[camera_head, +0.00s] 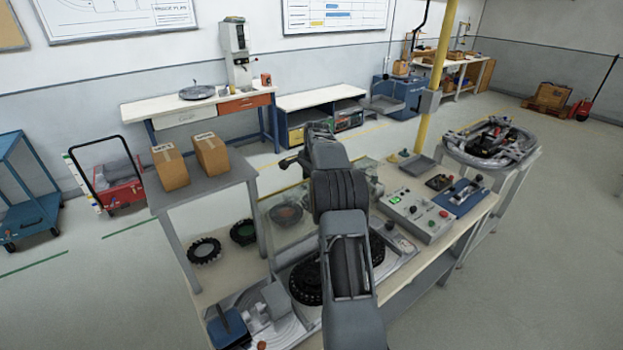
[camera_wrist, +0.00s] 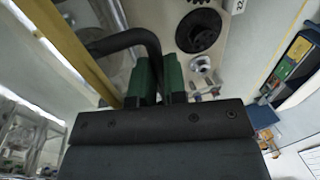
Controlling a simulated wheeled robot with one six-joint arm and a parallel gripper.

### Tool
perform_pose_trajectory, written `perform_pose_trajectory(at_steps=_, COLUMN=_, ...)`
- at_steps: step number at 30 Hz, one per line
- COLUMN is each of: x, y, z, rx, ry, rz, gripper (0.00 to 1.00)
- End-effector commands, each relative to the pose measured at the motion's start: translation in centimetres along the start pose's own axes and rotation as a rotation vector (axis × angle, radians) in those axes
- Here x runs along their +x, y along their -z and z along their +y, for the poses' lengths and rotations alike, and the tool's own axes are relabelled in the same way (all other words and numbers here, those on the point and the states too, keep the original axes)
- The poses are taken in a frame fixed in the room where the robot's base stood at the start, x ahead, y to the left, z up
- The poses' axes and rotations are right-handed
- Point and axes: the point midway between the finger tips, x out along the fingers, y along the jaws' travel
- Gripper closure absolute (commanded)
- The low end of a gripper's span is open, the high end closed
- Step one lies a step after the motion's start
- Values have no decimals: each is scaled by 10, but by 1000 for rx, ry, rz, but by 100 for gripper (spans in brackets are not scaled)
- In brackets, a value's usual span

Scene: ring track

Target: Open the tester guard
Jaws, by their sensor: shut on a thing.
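My gripper (camera_wrist: 158,82) has green fingers closed around a dark curved bar (camera_wrist: 122,41) in the wrist view. The bar bends down between the fingers and looks like a handle; its link to the guard is not clear. In the head view, a clear, faint pane (camera_head: 284,208), seemingly the tester guard, stands over the bench left of my arm. My own arm covers much of it, and my fingertips are hidden there. How far the guard is open cannot be told.
A control box (camera_head: 418,214) with a lit green display and buttons stands on the bench right of my arm. Black toothed rings (camera_head: 204,250) lie at left. Cartons (camera_head: 170,167) stand on a raised shelf. A yellow post (camera_head: 436,75) rises behind the bench.

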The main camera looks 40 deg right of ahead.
Motion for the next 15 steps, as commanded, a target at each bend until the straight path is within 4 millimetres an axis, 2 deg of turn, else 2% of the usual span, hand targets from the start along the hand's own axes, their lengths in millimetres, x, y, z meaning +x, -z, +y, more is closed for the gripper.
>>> perform_pose_trajectory(at_steps=1, x=6, y=-2, z=3, rx=1, ry=-14, rz=-9, gripper=100)
perform_pose_trajectory(at_steps=7, x=7, y=-2, z=4, rx=1, ry=-15, rz=-10, gripper=100)
perform_pose_trajectory(at_steps=8, x=7, y=-2, z=4, rx=1, ry=-15, rz=-10, gripper=86)
perform_pose_trajectory(at_steps=15, x=5, y=0, z=3, rx=1, ry=-10, rz=-6, gripper=63)
